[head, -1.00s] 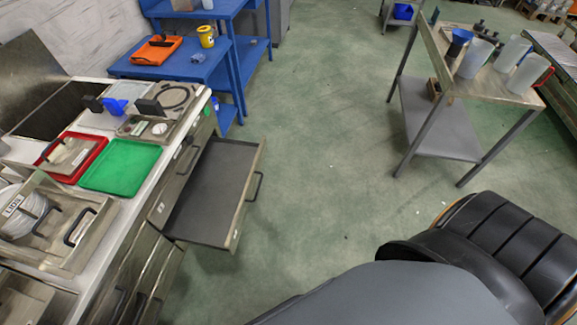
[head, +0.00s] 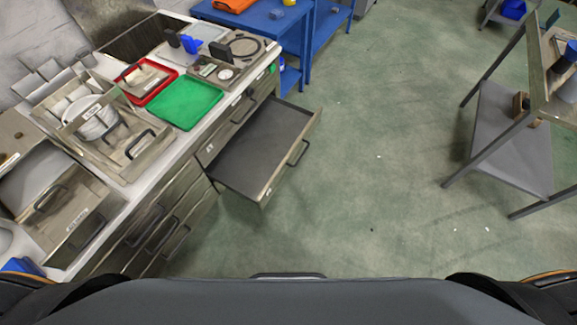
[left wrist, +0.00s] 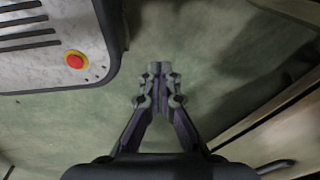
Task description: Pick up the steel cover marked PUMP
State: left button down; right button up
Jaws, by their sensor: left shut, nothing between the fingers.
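I cannot read the word PUMP on anything in view. In the head view several steel pieces with dark handles and small labels lie on the counter at the left. One steel piece (head: 82,238) with a label is at the near left, another labelled steel piece (head: 140,150) lies beside the white coiled material, and a flat steel piece (head: 146,80) lies in the red tray. My left gripper (left wrist: 160,70) shows in the left wrist view, shut and empty above the green floor, apart from all of these. My right gripper is not in view.
A drawer (head: 263,145) stands open from the counter into the floor space. A green tray (head: 187,103) and the red tray (head: 127,72) lie on the counter. A blue table (head: 270,22) stands behind, a grey trolley (head: 503,140) at the right. The floor between is clear.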

aim_at(65, 208)
jog(key=u, duration=2.1)
jog(key=i+u, duration=0.15)
